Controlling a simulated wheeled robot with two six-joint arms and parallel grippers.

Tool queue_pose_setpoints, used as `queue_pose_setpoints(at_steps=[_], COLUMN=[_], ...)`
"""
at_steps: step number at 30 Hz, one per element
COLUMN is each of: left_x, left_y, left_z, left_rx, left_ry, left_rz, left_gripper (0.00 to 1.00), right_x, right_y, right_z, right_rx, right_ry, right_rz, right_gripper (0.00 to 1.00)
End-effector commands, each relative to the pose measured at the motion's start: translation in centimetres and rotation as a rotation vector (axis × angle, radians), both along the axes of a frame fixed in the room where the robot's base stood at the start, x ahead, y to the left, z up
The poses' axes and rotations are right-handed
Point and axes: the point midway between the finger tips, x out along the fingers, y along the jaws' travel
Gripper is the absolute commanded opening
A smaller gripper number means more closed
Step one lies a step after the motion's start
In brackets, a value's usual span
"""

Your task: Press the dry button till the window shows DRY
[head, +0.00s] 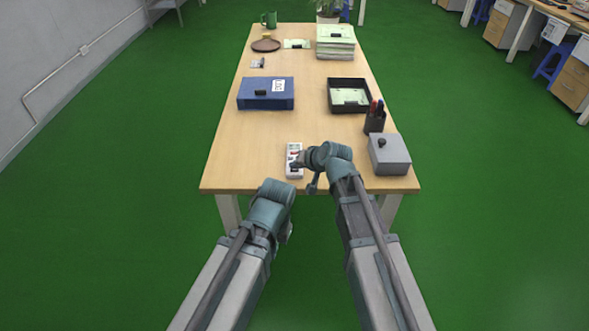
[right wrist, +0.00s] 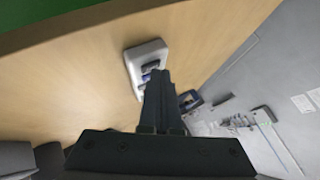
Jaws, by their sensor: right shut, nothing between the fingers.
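A small white device (head: 294,148) with a dark window and small buttons lies near the front edge of the table. My right gripper (head: 298,164) is over its lower part, its fingers shut and empty. In the right wrist view the device (right wrist: 137,58) lies just beyond the shut fingertips (right wrist: 158,74), which cover part of its face. I cannot tell whether the tips touch a button. The window's text is too small to read. My left arm is at the bottom, short of the table; its gripper (head: 287,233) is mostly hidden behind the wrist.
A grey box (head: 389,155) with a dark knob and a pen cup (head: 375,120) stand right of my right gripper. Behind are a blue box (head: 250,102) and a black tray (head: 333,106). The table (head: 240,155) left of the device is clear.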

Motion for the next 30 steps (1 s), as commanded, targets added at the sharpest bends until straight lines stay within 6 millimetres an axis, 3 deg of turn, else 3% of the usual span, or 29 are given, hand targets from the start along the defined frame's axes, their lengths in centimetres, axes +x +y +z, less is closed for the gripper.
queue_pose_setpoints(at_steps=[6, 20, 30], left_x=[0.0, 0.0, 0.0], left_y=[0.0, 0.0, 0.0], left_z=[1.3, 1.7, 4.8], left_rx=[0.0, 0.0, 0.0], left_ry=[0.0, 0.0, 0.0], left_rz=[0.0, 0.0, 0.0], left_gripper=[0.0, 0.0, 0.0], right_x=[0.0, 0.0, 0.0], right_y=[0.0, 0.0, 0.0], right_z=[1.3, 1.6, 4.8], right_rx=[0.0, 0.0, 0.0], right_ry=[0.0, 0.0, 0.0], right_rz=[0.0, 0.0, 0.0], right_gripper=[0.0, 0.0, 0.0])
